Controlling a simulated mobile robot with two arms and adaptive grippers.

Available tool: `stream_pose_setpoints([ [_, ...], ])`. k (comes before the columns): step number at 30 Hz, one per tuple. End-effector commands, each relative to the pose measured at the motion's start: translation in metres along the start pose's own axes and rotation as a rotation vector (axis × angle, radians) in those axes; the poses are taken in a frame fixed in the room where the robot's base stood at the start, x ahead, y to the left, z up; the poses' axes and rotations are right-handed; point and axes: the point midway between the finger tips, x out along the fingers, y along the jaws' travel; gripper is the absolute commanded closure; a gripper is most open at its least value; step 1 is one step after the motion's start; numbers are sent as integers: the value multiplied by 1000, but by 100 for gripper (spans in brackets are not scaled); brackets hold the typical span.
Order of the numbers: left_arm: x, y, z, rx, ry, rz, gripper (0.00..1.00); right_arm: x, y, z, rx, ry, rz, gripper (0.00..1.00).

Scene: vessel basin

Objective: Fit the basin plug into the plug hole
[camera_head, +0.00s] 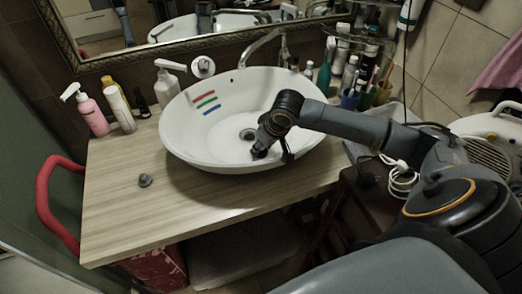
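The white oval basin (185,140) stands on the wooden counter, with three coloured stripes on its inner wall. The plug hole (247,134) is a dark round drain in the basin floor, with my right arm just to its right. A small grey piece (145,180), which looks like the basin plug, lies on the counter to the left of the basin. My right gripper (262,152) is over the near part of the basin, close to the plug hole. Its fingers are dark and small, so whether they are open or hold anything cannot be told. My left gripper is out of view.
Pump bottles (92,112) stand at the counter's back left. A metal tap (262,44) arches behind the basin. Bottles and cups (350,98) crowd the right side. The wooden counter (190,215) is clear at the front. A red rail (50,205) is at the left.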

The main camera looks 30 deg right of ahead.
Motion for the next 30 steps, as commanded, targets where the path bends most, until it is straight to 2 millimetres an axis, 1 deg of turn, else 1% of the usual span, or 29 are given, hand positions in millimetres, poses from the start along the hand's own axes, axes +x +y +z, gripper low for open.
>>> stream_pose_setpoints([
  [1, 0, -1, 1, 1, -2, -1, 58, 0, 0, 0, 0, 0, 0, 76],
  [2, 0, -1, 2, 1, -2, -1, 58, 0, 0, 0, 0, 0, 0, 82],
  [3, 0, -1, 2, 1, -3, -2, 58, 0, 0, 0, 0, 0, 0, 90],
  [5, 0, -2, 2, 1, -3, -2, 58, 0, 0, 0, 0, 0, 0, 92],
  [6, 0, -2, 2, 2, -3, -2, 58, 0, 0, 0, 0, 0, 0, 96],
  [11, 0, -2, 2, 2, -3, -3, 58, -1, 0, 0, 0, 1, 1, 97],
  [14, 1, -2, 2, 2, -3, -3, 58, -7, 1, -4, 0, 3, 2, 97],
  [17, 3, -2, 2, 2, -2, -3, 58, -21, 0, -10, 0, 5, 1, 97],
  [21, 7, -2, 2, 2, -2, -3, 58, -48, 0, -22, 0, 7, 1, 97],
  [26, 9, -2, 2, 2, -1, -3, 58, -75, 0, -32, 1, 4, 1, 97],
  [28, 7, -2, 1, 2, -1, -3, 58, -84, 1, -38, 2, 4, 0, 97],
  [30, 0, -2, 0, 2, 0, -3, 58, -90, 1, -44, 2, 3, -5, 97],
])
